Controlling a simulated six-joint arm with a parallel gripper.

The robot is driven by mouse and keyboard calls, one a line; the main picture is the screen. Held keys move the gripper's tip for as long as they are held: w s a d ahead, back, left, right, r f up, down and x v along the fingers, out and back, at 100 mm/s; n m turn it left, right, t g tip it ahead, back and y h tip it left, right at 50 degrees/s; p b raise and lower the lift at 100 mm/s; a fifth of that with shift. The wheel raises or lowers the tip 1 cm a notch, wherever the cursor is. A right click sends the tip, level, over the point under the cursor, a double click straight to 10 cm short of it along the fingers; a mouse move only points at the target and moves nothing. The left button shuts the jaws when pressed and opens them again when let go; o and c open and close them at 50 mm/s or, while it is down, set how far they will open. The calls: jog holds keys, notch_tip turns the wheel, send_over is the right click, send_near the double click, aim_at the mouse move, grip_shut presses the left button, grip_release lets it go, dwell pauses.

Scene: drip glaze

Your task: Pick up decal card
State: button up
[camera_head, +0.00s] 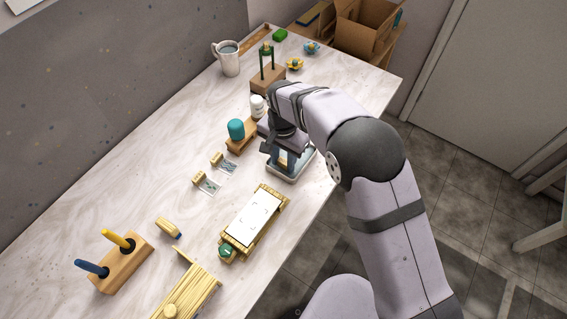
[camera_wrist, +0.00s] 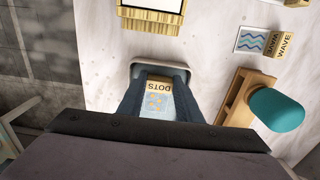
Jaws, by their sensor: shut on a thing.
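A decal card (camera_wrist: 157,103) with a dotted blue picture and a tan wooden end block marked DOTS sits between my fingers in the wrist view. My gripper (camera_wrist: 158,84) is shut on it. In the head view my gripper (camera_head: 281,161) is over a shallow white-rimmed tray (camera_head: 301,171), whose rim also shows in the wrist view (camera_wrist: 178,70). A little of the card's tan block shows there; the rest is hidden by my gripper. I cannot tell whether the card touches the tray. Two other cards (camera_head: 208,185) (camera_head: 227,165) with wooden end blocks lie left of the tray; one reads WAVE (camera_wrist: 259,42).
A wooden stand with a teal rounded sponge (camera_head: 236,129) is close to my gripper on the left. A wooden frame with a white panel (camera_head: 253,216) lies nearer the front. A mug (camera_head: 229,61) and tool stand (camera_head: 268,79) stand farther back. Bare table lies left of the cards.

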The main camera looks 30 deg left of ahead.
aim_at(282, 163)
notch_tip(282, 163, up, 8)
jog(key=shift+r+b, duration=0.2)
jog(key=shift+b, duration=0.7)
jog(key=shift+s, duration=0.1)
jog(key=s+a+r+n+b, duration=0.2)
jog(key=s+a+r, duration=0.1)
jog(key=s, duration=0.5)
jog(key=s+a+r+n+b, duration=0.2)
jog(key=s, duration=0.5)
jog(key=s+d+f+m, duration=0.4)
jog(key=s+d, duration=0.2)
jog(key=d, duration=0.1)
jog(key=shift+s+d+f, duration=0.15)
jog(key=shift+s+d, duration=0.05)
jog(key=shift+d, duration=0.1)
